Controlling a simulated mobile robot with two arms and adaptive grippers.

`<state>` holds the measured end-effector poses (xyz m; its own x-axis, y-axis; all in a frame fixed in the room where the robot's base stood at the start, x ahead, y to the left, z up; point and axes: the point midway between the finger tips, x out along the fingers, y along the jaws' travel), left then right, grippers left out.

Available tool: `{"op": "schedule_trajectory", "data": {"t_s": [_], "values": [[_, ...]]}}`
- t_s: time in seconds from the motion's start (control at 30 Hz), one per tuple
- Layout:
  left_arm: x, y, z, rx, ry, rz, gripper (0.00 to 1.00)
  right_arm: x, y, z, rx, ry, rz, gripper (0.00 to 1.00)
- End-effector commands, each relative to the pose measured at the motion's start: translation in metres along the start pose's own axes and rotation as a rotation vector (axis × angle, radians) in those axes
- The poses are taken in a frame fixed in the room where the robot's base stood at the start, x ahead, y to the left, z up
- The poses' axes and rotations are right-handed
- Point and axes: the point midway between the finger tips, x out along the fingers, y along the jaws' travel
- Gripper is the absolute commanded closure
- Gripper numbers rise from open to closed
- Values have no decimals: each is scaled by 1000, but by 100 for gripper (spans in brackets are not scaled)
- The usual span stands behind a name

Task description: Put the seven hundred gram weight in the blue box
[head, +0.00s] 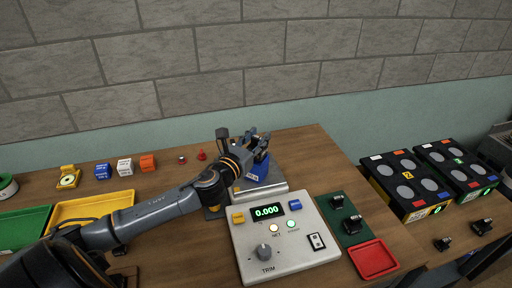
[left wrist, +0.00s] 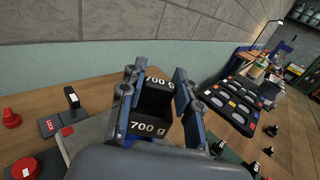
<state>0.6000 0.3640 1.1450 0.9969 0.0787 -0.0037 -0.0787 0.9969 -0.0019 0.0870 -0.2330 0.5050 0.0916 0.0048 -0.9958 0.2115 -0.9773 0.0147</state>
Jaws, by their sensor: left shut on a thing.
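My left gripper (head: 254,146) is shut on the seven hundred gram weight (left wrist: 150,127), a dark block marked "700 g" on two faces in the left wrist view. The fingers (left wrist: 152,100) stand on both sides of it. In the head view, a blue part with a pale label (head: 258,170) shows under the fingers, above the metal plate (head: 268,188) of the scale. I cannot tell whether it touches the plate. A small blue block with white lettering (head: 103,171) stands at the table's left. I cannot make out a blue box for certain. My right gripper is not in view.
The scale's control panel (head: 283,243) reads 0.000. A red tray (head: 373,260) lies to its right. Yellow (head: 88,211) and green (head: 22,222) trays, white (head: 125,167) and orange (head: 148,162) blocks are at left. Black racks (head: 405,183) stand beyond the table's right edge.

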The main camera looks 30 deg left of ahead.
Motion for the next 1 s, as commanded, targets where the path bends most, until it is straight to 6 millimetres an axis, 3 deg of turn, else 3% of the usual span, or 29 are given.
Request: {"op": "schedule_trajectory", "data": {"t_s": [0.33, 0.6, 0.83, 0.87, 0.93, 1.0], "values": [[18, 14, -23, 0, -6, 1, 100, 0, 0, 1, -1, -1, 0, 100], [15, 11, -57, -4, 6, -1, 100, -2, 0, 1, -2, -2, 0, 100], [15, 12, -55, 0, 1, -2, 100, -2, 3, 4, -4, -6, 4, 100], [15, 12, -58, 0, 6, -2, 62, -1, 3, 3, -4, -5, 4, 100], [15, 12, -57, 0, 5, -1, 47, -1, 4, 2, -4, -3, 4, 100], [15, 12, -56, 0, 3, -1, 45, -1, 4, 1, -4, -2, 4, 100]]}}
